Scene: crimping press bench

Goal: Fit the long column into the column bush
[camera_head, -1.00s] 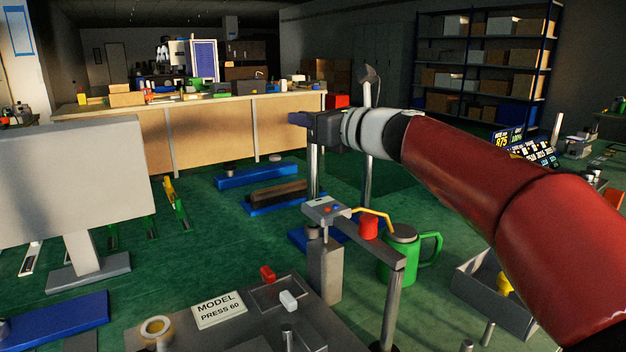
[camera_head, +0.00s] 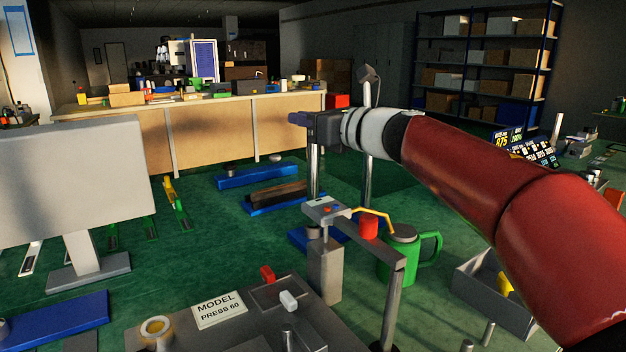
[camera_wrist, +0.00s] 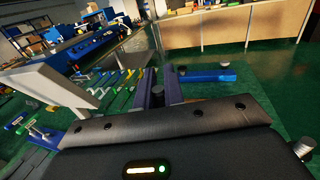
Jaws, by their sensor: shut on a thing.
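My gripper (camera_head: 300,118) points left in the middle of the head view, high above the green surface. It is shut on the long column (camera_head: 314,172), a bright metal rod that hangs upright below the jaws. The column's lower end is hidden behind a grey box with buttons, so I cannot tell whether it touches anything. In the wrist view the jaws (camera_wrist: 159,93) close around the column's top (camera_wrist: 157,91). A short grey cylinder (camera_head: 313,231) with a dark top stands below the column. I cannot tell whether it is the column bush.
The grey button box (camera_head: 326,209) stands in front of the column, beside a grey frame arm (camera_head: 385,252). A green mug (camera_head: 399,260) and a red cylinder (camera_head: 368,227) are close on the right. An upright pole (camera_head: 368,170) stands behind my wrist. The press plate (camera_head: 190,338) lies in front.

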